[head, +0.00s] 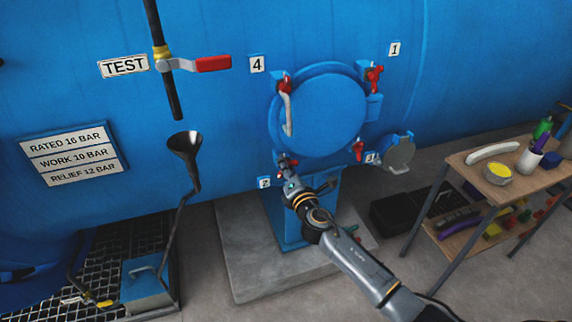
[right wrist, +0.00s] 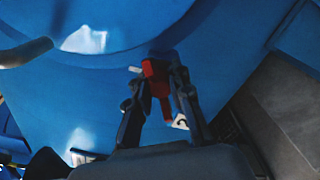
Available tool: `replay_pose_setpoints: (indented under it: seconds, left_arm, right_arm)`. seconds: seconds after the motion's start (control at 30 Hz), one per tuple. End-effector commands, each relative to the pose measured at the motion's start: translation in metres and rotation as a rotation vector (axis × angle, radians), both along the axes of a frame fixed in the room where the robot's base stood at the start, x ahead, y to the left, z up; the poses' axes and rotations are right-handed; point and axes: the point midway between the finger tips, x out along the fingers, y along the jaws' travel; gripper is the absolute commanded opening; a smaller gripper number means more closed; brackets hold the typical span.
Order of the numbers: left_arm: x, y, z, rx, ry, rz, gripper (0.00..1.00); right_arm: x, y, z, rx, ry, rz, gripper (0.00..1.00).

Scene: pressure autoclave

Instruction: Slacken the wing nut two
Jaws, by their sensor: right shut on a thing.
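Wing nut two (head: 283,161) is red and sits at the lower left of the round blue door (head: 318,112), by the label 2 (head: 265,183). My right gripper (head: 287,172) reaches up to it from below and partly hides it. In the right wrist view the red wing nut (right wrist: 156,78) stands between the two dark fingers of my right gripper (right wrist: 160,72), which is shut on it. The label 2 also shows behind the fingers (right wrist: 180,122). My left gripper is not in view.
Other red wing nuts sit by labels 4 (head: 257,64), 1 (head: 394,49) and 3 (head: 370,157). A pale handle (head: 287,112) hangs on the door's left. A shelf cart (head: 470,165) with tools stands right. A funnel (head: 185,146) and a red-handled TEST valve (head: 205,64) are left.

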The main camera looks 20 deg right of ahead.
Motion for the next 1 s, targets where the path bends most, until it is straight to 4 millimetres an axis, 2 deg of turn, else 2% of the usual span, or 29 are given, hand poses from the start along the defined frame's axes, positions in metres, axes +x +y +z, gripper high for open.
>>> replay_pose_setpoints:
  seconds: [0.2,0.5,1.0]
  left_arm:
    - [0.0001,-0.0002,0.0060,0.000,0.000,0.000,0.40]
    - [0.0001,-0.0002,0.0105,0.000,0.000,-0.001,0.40]
    - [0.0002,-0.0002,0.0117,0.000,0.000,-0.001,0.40]
  right_arm:
    - [-0.0002,0.0003,0.0003,-0.179,-0.005,0.001,0.00]
    - [-0.0003,0.0004,-0.0009,-0.339,-0.009,0.002,0.00]
    - [-0.0007,0.0007,-0.0023,-0.401,-0.010,0.002,0.00]
